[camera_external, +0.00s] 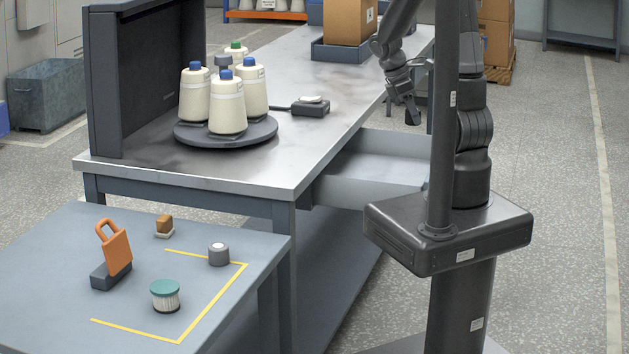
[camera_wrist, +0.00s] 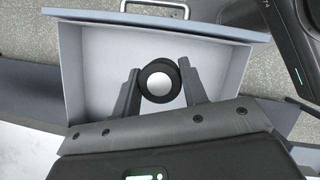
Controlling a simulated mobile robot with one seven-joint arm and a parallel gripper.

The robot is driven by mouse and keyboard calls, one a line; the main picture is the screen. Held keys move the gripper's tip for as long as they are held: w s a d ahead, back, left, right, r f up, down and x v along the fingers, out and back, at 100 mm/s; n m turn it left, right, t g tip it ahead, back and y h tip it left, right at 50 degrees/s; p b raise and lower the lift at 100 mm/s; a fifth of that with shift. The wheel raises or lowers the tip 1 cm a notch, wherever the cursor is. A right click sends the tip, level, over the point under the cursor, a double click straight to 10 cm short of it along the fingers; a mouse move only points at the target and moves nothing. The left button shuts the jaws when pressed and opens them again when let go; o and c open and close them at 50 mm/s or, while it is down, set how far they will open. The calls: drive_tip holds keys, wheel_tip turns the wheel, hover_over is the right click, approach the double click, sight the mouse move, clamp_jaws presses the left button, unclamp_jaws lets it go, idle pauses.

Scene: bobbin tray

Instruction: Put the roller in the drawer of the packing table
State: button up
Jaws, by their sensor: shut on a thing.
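The roller (camera_wrist: 160,81) is a short dark cylinder with a pale round end, seen end-on in the wrist view. My gripper (camera_wrist: 160,85) is shut on it, one finger on each side. The drawer (camera_wrist: 98,70) of the packing table (camera_external: 345,85) is pulled open, and its pale inside lies below the roller in the wrist view. In the external view the open drawer (camera_external: 372,170) sticks out from the table's right side, with my gripper (camera_external: 409,108) above it. I cannot make out the roller clearly there. The exact height above the drawer floor is hard to tell.
A round dark turntable (camera_external: 225,136) with several cream bobbins stands on the packing table. A small scale (camera_external: 310,107) and a blue tray with a carton (camera_external: 348,20) are farther back. A front table (camera_external: 55,260) carries several small objects. The visible drawer floor looks empty.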

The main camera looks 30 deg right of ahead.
drive_tip(key=shift+s+d+f+m, duration=0.25)
drive_tip(key=shift+s+d, duration=0.1)
drive_tip(key=shift+s, duration=0.15)
drive_tip(key=shift+s+d+f+m, duration=0.25)
drive_tip(key=shift+s+d, duration=0.1)
drive_tip(key=shift+s, duration=0.1)
wheel_tip(320, 180, down, 7)
drive_tip(key=w+a+f, duration=0.2)
drive_tip(key=a, duration=0.1)
drive_tip(key=w+a+f, duration=0.1)
drive_tip(key=a+f, duration=0.1)
drive_tip(key=a, duration=0.2)
drive_tip(key=w+a+f, duration=0.2)
drive_tip(key=a+f, duration=0.1)
drive_tip(key=shift+w+a+f, duration=0.1)
drive_tip(key=shift+w+a, duration=0.1)
drive_tip(key=shift+w, duration=0.15)
drive_tip(key=shift+f, duration=1.95)
drive_tip(key=shift+f, duration=0.1)
drive_tip(key=o, duration=1)
